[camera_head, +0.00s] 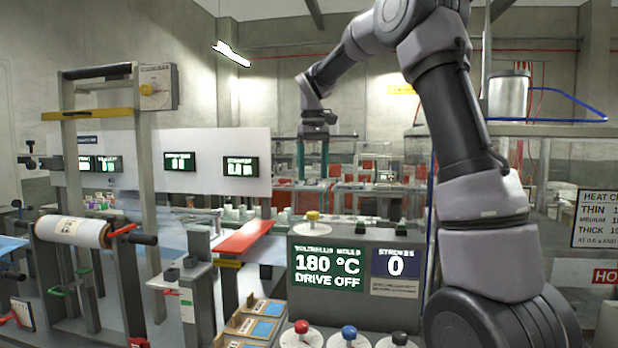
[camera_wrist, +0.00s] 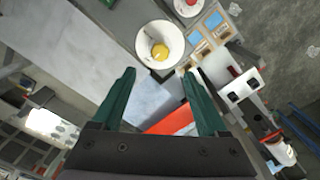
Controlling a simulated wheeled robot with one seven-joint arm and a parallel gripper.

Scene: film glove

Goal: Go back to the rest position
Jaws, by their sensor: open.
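My gripper (camera_head: 313,155) hangs in the air at the end of my arm, in the middle of the head view, with its dark green fingers pointing down. In the wrist view my gripper (camera_wrist: 160,105) has its two fingers wide apart with nothing between them. Below and beyond the fingers are a grey surface and a red plate (camera_wrist: 172,122). The red plate (camera_head: 243,237) also shows in the head view, lower and nearer than my gripper. I see no contact between my gripper and anything.
A control box (camera_head: 356,270) reading 180 °C, drive off and strokes 0 stands in front, with red, blue and black knobs on dials below. A frame with a white roll (camera_head: 72,231) stands at left. A yellow-knobbed dial (camera_wrist: 160,46) lies ahead of the fingertips. Air around my gripper looks free.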

